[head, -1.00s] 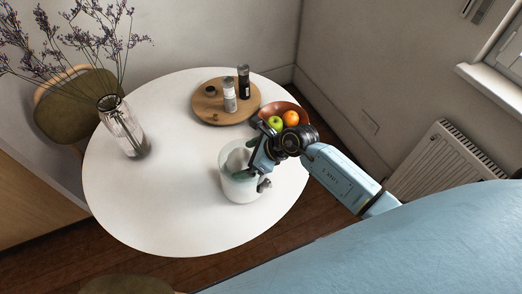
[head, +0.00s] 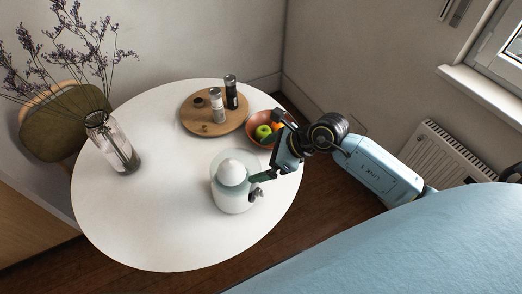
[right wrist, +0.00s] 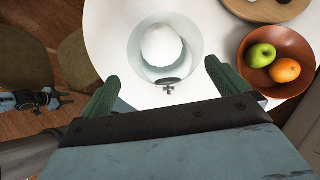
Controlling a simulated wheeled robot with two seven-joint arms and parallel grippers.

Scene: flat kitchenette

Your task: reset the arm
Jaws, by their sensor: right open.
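My right gripper (head: 262,184) is above the right part of the round white table, its arm coming in from the right. In the right wrist view its two green fingers (right wrist: 160,88) are spread apart with nothing held between them.
The round white table (head: 130,215) also holds a glass vase (head: 112,145) with dried flowers, a wooden board (head: 190,118) with shakers, and a fruit bowl (head: 257,133) near the gripper. A radiator (head: 440,155) is at right. The table's front left is clear.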

